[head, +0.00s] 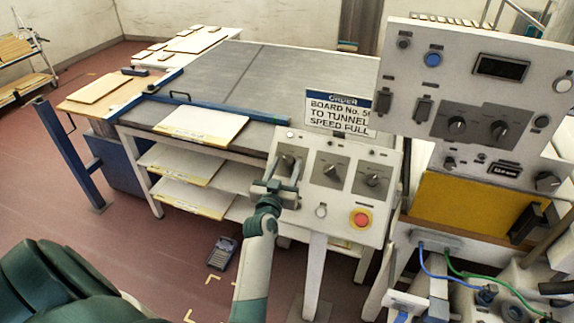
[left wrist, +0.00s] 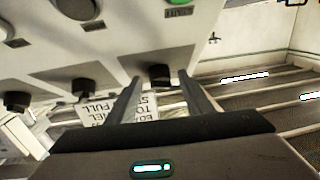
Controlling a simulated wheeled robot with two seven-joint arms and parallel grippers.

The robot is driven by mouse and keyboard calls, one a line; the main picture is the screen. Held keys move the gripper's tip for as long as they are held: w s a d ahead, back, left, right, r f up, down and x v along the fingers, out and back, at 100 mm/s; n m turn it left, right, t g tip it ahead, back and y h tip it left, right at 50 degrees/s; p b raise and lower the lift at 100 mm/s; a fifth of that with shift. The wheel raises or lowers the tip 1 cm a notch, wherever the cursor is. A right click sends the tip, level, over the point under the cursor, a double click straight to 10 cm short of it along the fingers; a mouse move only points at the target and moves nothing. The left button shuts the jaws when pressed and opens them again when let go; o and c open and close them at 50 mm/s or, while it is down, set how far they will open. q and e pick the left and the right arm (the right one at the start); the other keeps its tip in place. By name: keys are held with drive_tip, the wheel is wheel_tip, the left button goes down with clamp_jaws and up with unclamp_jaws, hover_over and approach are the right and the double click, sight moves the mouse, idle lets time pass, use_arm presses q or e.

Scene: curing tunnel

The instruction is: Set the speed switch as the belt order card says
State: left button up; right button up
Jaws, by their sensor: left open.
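The order card (head: 340,113) stands at the back of a small sloped control panel (head: 336,204) and reads "ORDER", "BOARD No. 5", "TO TUNNEL", "SPEED FULL"; the end of the number is unclear. The panel has a left knob (head: 287,160), a middle knob (head: 331,171) and a right knob (head: 372,180). Their labels are too small to read, so I cannot tell which sets speed. My left gripper (head: 286,168) is open at the left knob. In the left wrist view, a dark knob (left wrist: 160,73) shows between its fingertips; contact is unclear. My right gripper is out of view.
A red stop button (head: 361,219) and a white button (head: 321,211) sit low on the panel. A larger upright panel (head: 470,95) with more knobs rises to the right. A belt table (head: 225,85) with boards lies behind. Blue and green cables run at lower right.

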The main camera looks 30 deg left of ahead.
use_arm(q)
drive_tip(key=shift+c, duration=1)
drive_tip(key=c, duration=0.8)
drive_tip(key=shift+c, duration=0.2)
